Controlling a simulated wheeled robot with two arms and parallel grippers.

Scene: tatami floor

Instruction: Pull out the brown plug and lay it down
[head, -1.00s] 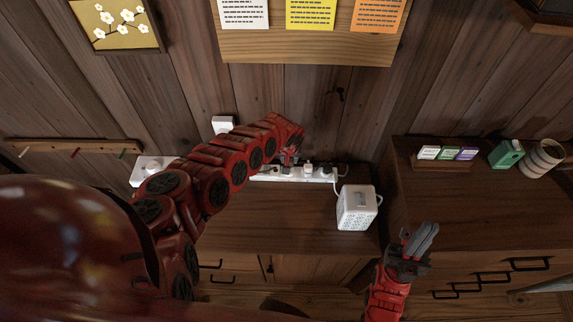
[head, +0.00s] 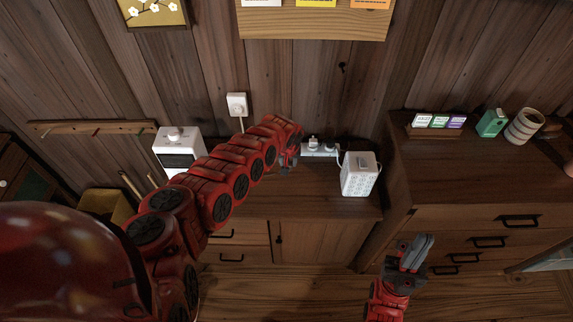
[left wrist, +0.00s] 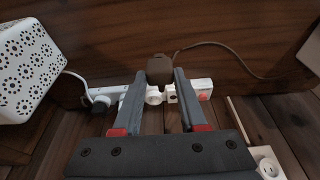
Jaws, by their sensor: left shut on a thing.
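The brown plug (left wrist: 160,69) sits between the fingertips of my left gripper (left wrist: 163,76) in the left wrist view, and the gripper is shut on it. Its brown cord (left wrist: 215,44) runs off to the right over the dark wood. The white power strip (left wrist: 202,86) shows behind the fingers; I cannot tell whether the plug touches it. In the head view my left gripper (head: 287,163) is in front of the strip (head: 322,150) and covers its left part; the brown plug is hidden there. My right gripper (head: 417,252) is empty, its fingers together, low in front of the cabinets.
A white perforated box (head: 359,174) stands right of the strip on the low cabinet. A white appliance (head: 178,150) stands at the left and a wall outlet (head: 237,104) is above. A higher cabinet (head: 470,180) with small items borders the right.

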